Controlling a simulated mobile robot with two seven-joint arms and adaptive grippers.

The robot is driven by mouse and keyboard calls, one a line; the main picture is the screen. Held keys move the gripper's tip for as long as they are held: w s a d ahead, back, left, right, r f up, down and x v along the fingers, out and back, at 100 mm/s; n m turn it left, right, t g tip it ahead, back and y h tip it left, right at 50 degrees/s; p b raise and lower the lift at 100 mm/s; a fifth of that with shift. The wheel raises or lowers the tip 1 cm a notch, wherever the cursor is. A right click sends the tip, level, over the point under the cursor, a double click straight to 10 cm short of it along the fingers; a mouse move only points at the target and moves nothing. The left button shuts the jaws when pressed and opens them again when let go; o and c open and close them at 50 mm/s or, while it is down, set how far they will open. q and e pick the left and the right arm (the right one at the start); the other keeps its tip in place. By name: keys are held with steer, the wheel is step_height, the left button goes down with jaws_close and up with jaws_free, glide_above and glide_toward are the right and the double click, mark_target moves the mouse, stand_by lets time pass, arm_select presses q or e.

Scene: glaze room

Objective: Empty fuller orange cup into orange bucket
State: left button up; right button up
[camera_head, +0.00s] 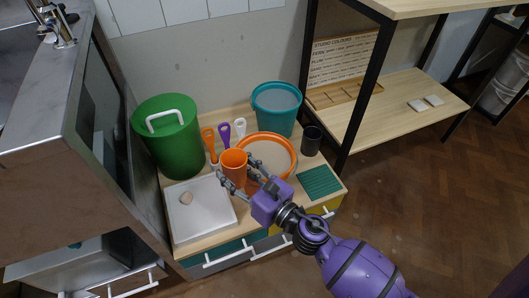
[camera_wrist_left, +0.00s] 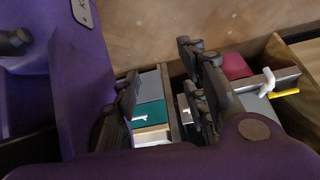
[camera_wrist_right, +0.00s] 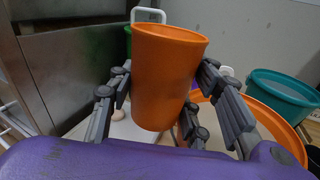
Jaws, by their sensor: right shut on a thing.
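An orange cup (camera_head: 233,164) is held by my right gripper (camera_head: 239,183), whose fingers close on it from both sides. It fills the middle of the right wrist view (camera_wrist_right: 167,78) and looks about upright. Its contents cannot be made out. The orange bucket (camera_head: 292,164) stands just behind and right of the cup, with a pale surface inside; its rim also shows in the right wrist view (camera_wrist_right: 285,138). Only one orange cup is seen. My left gripper (camera_wrist_left: 160,95) shows only in its wrist view, with its fingers apart and nothing between them.
A green bucket (camera_head: 168,140) with a white handle stands left. A teal bucket (camera_head: 274,118) and dark cup (camera_head: 311,141) stand behind and right. Upright orange, purple and white tools stand behind the cup. A white board (camera_head: 215,212) bears a beige lump (camera_head: 186,198). A teal mat (camera_head: 320,181) lies right.

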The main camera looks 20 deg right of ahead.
mark_target(243, 162)
steer(key=m+p, duration=0.1)
steer(key=d+r+m+p, duration=0.1)
steer(key=p, duration=0.1)
steer(key=shift+w+r+m+g, duration=0.2)
steer(key=shift+w+m+g, duration=0.1)
steer(key=shift+w+m, duration=0.1)
steer(key=shift+w+d+r+m+p, duration=0.2)
steer(key=shift+d+r+m+p, duration=0.15)
steer(key=shift+m+p, duration=0.4)
steer(key=shift+w+d+r+p, duration=0.1)
steer(key=shift+p, duration=0.35)
steer(key=shift+w+d+m, duration=0.1)
steer(key=shift+d+m, duration=0.1)
steer(key=shift+m, duration=0.25)
steer(key=shift+d+f, duration=0.15)
steer(key=shift+f, duration=0.2)
steer(key=m+p, duration=0.1)
steer(key=r+m+g+p, duration=0.1)
steer(key=shift+w+d+m+p, duration=0.3)
steer(key=shift+p, duration=0.05)
steer(key=shift+f+m, duration=0.4)
steer(key=shift+m, duration=0.2)
steer(key=shift+f+m, duration=0.15)
steer(key=shift+m, duration=0.25)
arm_select(q)
step_height(243, 162, up, 9)
steer(key=s, duration=0.1)
steer(key=shift+d+f+n, duration=0.15)
steer(key=shift+f+n, duration=0.05)
steer(key=shift+n, duration=0.1)
